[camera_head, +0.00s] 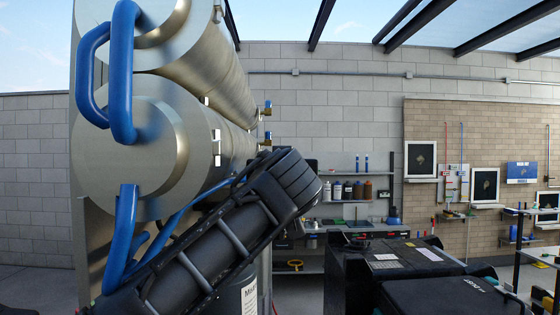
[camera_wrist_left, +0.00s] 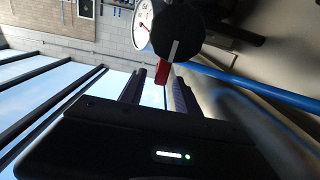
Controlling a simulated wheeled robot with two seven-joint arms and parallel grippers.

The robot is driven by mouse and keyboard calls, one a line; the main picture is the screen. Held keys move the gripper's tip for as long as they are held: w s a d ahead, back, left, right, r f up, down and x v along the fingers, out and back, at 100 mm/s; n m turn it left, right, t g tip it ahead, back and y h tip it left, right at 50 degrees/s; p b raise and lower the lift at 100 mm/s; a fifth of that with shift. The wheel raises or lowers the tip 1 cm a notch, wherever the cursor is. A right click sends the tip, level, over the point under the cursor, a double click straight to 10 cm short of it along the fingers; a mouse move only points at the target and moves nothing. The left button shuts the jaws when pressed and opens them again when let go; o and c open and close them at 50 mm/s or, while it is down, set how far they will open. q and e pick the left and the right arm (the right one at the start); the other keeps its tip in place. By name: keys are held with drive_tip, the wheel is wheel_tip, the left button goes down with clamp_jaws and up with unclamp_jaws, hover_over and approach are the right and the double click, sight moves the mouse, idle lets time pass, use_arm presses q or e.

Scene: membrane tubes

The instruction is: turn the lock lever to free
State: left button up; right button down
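In the left wrist view a red lever (camera_wrist_left: 162,73) sticks out from a round black knob (camera_wrist_left: 178,34) with a pale stripe. My left gripper (camera_wrist_left: 160,80) points at it with its two dark fingers apart. The red lever's end shows between or just beyond the fingertips; I cannot tell whether either finger touches it. In the head view my left arm reaches up across the front of the large metal tubes (camera_head: 215,65), and its fingers and the lever are hidden. My right gripper does not show.
A round white gauge (camera_wrist_left: 143,24) sits beside the knob. Blue pipes (camera_head: 122,70) bend around the tube ends, and one blue pipe (camera_wrist_left: 245,86) runs close to the left gripper. A shelf with bottles (camera_head: 348,190) stands at the back wall.

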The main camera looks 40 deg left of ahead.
use_arm(q)
drive_tip(key=shift+w+a, duration=0.45)
drive_tip(key=shift+w, duration=0.05)
clamp_jaws()
idle(1.2)
